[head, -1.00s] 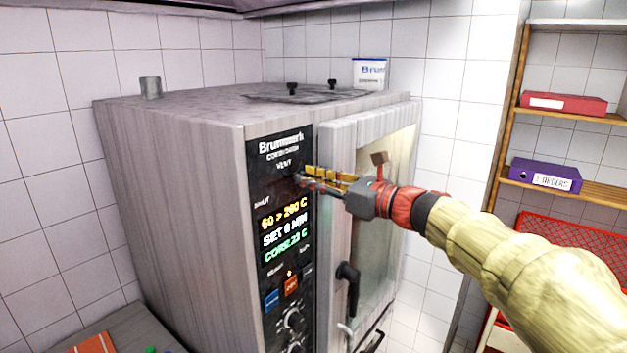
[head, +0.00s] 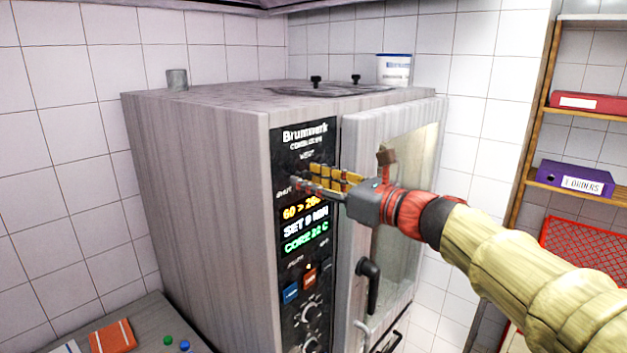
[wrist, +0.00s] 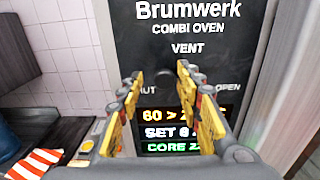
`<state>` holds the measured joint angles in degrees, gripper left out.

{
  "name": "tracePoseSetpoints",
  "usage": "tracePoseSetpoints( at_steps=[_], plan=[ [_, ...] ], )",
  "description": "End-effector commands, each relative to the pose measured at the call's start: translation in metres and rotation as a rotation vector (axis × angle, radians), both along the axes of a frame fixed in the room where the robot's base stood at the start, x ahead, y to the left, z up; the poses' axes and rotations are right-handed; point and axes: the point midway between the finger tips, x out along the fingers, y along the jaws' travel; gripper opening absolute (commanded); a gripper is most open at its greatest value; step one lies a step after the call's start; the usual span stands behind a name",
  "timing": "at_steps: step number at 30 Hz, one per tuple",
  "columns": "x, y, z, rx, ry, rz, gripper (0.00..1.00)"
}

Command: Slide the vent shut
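The combi oven's black panel (head: 300,140) carries the word VENT, with SHUT at its left and OPEN at its right. In the wrist view a small dark round vent knob (wrist: 166,79) shows under VENT, between the two labels. My gripper (head: 298,185) is at the panel, just above the lit display. In the wrist view my gripper (wrist: 160,80) has its two yellow fingers spread apart, one on each side of the knob, with a gap between them. I cannot tell whether a fingertip touches the knob or panel. In the head view the fingers hide the knob.
The glazed oven door (head: 405,170) and its black handle (head: 368,285) are right of the panel. A white tub (head: 394,69) stands on the oven. A counter (head: 150,310) with an orange cloth (head: 112,337) is at lower left. Shelves with binders (head: 575,178) are at right.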

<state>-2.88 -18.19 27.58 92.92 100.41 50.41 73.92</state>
Motion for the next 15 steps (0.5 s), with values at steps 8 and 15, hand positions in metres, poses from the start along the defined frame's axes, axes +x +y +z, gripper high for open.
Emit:
tracePoseSetpoints(
  at_steps=[8,15],
  plan=[
    [0.0,-0.001,0.0,0.0,0.0,-0.002,0.39],
    [-0.011,-0.018,0.001,0.0,-0.001,-0.005,0.39]
  ],
)
